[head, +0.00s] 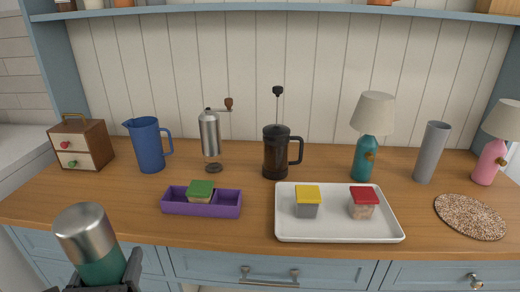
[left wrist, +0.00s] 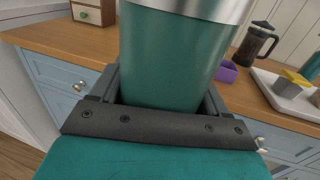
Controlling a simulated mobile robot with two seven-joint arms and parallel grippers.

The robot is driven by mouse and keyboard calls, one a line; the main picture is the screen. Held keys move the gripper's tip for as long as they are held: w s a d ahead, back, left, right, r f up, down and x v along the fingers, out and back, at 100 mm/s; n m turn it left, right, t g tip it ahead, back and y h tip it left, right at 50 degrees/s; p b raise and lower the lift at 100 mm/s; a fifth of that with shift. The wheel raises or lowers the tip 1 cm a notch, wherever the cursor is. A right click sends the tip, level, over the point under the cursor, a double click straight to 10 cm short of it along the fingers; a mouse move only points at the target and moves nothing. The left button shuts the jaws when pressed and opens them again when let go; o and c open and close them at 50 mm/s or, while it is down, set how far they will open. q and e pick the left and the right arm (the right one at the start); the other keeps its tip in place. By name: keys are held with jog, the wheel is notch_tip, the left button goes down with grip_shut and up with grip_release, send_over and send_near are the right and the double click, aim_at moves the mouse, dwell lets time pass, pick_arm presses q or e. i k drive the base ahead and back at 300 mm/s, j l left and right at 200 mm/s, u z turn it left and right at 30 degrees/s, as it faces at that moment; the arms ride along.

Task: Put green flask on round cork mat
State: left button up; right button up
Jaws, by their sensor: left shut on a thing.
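The green flask (head: 100,262) has a silver top and stands upright in my left gripper (head: 106,284) at the lower left of the head view, in front of the counter's edge. In the left wrist view the flask (left wrist: 172,62) fills the middle, with the fingers of my left gripper (left wrist: 160,100) on both sides of it. The round cork mat (head: 470,217) lies bare and speckled at the right end of the counter, far from the flask. My right gripper is not in view.
On the wooden counter (head: 130,222) stand a purple tray (head: 200,210) and a white tray (head: 340,234) with two small lidded boxes. Behind are a blue jug (head: 148,146), grinder, French press (head: 276,156), teal lamp (head: 366,150), grey vase (head: 430,154) and pink lamp (head: 492,160).

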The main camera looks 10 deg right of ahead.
aim_at(470, 213)
jog(key=l+z, duration=0.35)
jog(key=l, duration=0.4)
jog(key=l+z, duration=0.1)
jog(key=l, duration=0.7)
jog(key=i, duration=0.05)
